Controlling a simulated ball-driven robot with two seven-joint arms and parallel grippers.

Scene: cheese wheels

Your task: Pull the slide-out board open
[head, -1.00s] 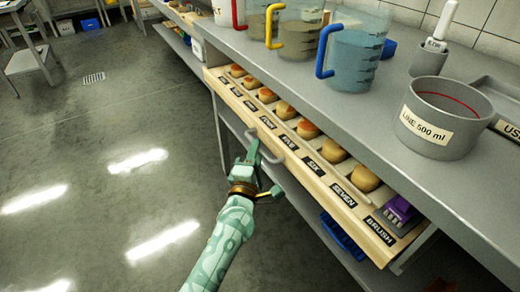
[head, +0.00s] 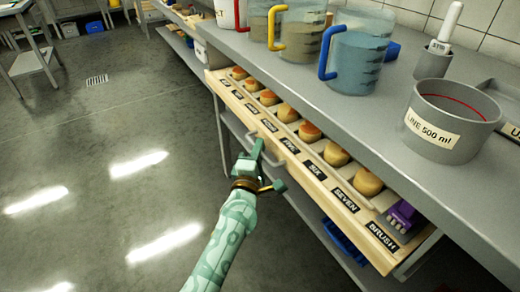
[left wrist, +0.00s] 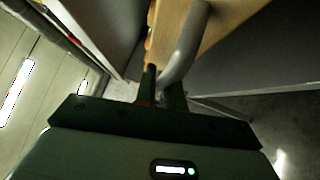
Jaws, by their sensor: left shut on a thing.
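The slide-out board (head: 345,216) is a pale wooden tray under the grey bench top, standing partly out. Its front carries black word labels and a grey bar handle (head: 279,160). A row of round orange-topped cheeses sits in it, with a purple brush (head: 403,213) at the near end. My left gripper (head: 259,156) is at the front, shut on the handle. In the left wrist view the fingers (left wrist: 161,90) lie on either side of the grey handle (left wrist: 187,42). The board's back part is hidden under the bench top. My right gripper is not in view.
On the bench top (head: 290,73) stand measuring jugs, including a blue-handled one (head: 358,52), and a grey pot (head: 450,120) labelled "LINE 500 ml". A lower shelf holds a blue item (head: 343,238). The floor (head: 120,200) left of the board is clear.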

